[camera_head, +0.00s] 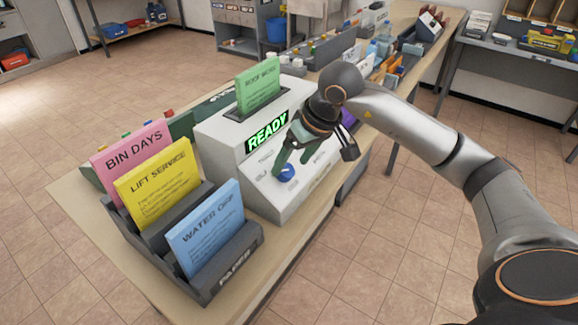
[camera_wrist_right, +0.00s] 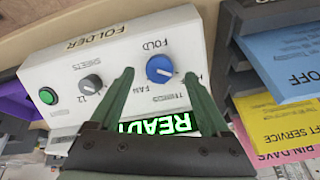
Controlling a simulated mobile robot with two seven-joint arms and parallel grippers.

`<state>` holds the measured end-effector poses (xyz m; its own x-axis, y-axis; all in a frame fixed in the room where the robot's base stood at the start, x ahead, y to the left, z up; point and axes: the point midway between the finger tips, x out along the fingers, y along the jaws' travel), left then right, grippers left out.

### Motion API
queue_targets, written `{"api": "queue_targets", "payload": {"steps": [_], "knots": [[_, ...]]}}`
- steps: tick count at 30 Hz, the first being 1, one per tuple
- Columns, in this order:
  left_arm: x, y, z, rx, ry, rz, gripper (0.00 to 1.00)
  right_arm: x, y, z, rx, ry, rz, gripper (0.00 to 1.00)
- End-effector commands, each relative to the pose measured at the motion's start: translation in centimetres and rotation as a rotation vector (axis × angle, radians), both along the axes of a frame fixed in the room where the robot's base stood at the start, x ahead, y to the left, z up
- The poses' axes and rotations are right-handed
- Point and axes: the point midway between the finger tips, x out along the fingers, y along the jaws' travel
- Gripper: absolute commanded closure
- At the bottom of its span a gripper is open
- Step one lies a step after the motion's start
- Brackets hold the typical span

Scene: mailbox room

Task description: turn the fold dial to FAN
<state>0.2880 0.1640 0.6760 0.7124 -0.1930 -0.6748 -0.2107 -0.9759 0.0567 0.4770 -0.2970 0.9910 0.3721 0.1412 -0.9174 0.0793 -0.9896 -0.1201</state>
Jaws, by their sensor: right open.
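The white folder machine (camera_head: 235,135) stands on the long table with a lit green READY display (camera_head: 266,133). The blue fold dial (camera_head: 287,172) is on its sloped front; it also shows in the right wrist view (camera_wrist_right: 159,69). A pale mark on the dial points toward its lower right there; which label it meets is hard to tell. FAN is printed below the dial, THIRDS beside it, and another label is partly hidden by a finger. My right gripper (camera_wrist_right: 160,73) is open, its green fingers on either side of the dial in that view, with no contact visible. My left gripper is not in view.
A dark paper rack (camera_head: 238,262) with pink, yellow and blue pads stands close to the machine. A green pad (camera_head: 258,84) stands in its top. Several items crowd the table beyond.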

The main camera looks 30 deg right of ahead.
Motion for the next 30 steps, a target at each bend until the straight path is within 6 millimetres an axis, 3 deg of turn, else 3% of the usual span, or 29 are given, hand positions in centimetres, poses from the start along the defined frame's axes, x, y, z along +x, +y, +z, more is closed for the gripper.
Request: {"api": "queue_targets", "payload": {"steps": [6, 16, 30], "knots": [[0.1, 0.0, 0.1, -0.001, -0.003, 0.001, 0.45, 0.8, 0.4, -2.1, 0.001, 0.001, 0.0, 0.19], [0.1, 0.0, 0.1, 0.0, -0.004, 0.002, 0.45, 1.0, 0.4, -2.4, 0.0, -0.001, 0.0, 0.19], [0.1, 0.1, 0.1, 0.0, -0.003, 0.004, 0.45, 1.0, 0.4, -2.4, 0.0, -0.001, 0.0, 0.71]]}}
